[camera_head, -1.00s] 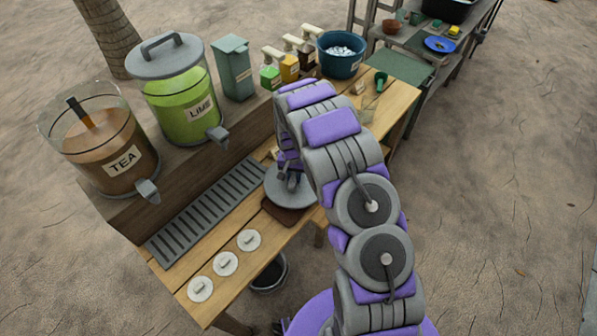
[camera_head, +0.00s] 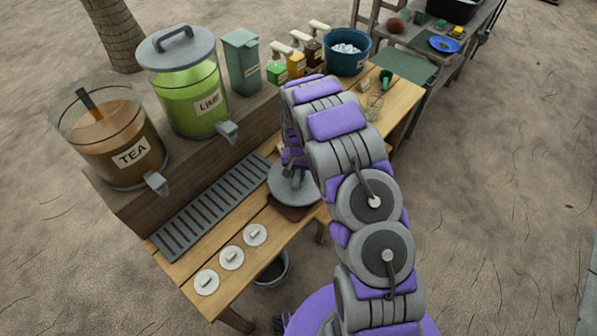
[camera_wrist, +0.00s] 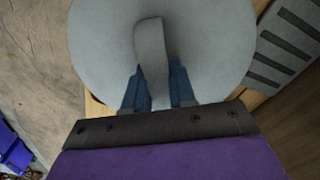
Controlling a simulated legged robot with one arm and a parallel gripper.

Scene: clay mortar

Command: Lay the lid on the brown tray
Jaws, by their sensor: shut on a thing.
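The lid is a grey round disc (camera_head: 283,194) with a raised handle; in the wrist view the lid (camera_wrist: 100,40) fills the upper middle. My gripper (camera_wrist: 153,88) is shut on the lid's handle (camera_wrist: 149,45), with a blue finger on each side. In the head view my gripper (camera_head: 294,176) is partly hidden by my arm. The brown tray (camera_head: 291,213) lies on the wooden table, and its front edge shows from under the lid. The lid covers the rest of the tray. I cannot tell whether the lid touches the tray.
The tea dispenser (camera_head: 118,150) has no lid on it; the lime dispenser (camera_head: 190,100) has one. A slatted grey drip grate (camera_head: 210,208) lies left of the lid. Several white discs (camera_head: 231,258) lie in front. A dark bucket (camera_head: 272,270) stands below the table.

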